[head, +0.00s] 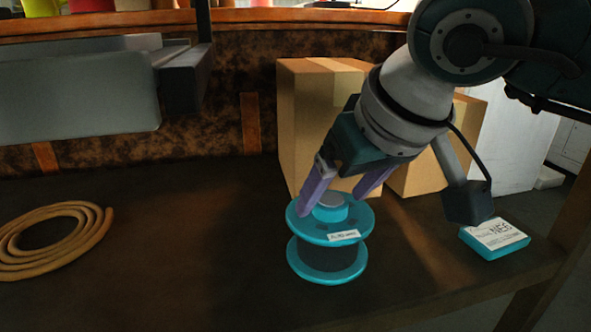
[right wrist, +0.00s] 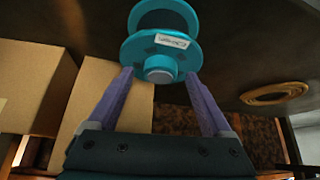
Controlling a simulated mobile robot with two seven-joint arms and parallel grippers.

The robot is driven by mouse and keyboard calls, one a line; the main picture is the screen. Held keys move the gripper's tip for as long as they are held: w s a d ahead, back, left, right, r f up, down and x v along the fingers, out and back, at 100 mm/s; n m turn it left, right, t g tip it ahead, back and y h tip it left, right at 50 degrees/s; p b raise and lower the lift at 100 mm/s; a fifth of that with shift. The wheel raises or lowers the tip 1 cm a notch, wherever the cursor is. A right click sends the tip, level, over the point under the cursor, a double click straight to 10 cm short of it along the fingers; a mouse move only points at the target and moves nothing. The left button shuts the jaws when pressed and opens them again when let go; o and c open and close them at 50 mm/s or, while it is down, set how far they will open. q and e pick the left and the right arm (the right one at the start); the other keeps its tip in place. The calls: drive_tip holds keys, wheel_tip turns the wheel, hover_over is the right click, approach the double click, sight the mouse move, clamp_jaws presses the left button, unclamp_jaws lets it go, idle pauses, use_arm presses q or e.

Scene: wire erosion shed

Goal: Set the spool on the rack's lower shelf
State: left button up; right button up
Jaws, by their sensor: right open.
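A teal spool (head: 328,262) with a dark winding and a white label stands upright on a dark, flat surface (head: 200,270). The spool also shows in the right wrist view (right wrist: 160,45), ahead of the fingers. My right gripper (head: 335,203) is open, tilted down at the spool's top. Its two purple fingers lie on either side of the raised hub, close to the upper flange; I cannot tell whether they touch it. In the right wrist view, the open fingers (right wrist: 158,73) also flank the hub. My left gripper is not in view. I cannot tell which shelf this surface is.
Cardboard boxes (head: 315,120) stand close behind the spool. A small teal box with a white label (head: 495,238) lies to its right. A coiled tan hose (head: 95,240) lies at the left. The surface between hose and spool is clear.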

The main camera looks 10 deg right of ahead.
drive_tip(key=shift+s+r, duration=0.1)
drive_tip(key=shift+r, duration=0.3)
drive_tip(key=p+v, duration=0.5)
drive_tip(key=v, duration=0.6)
drive_tip(key=shift+s+r+p, duration=0.15)
drive_tip(key=shift+s+p, duration=0.05)
drive_tip(key=shift+p, duration=0.15)
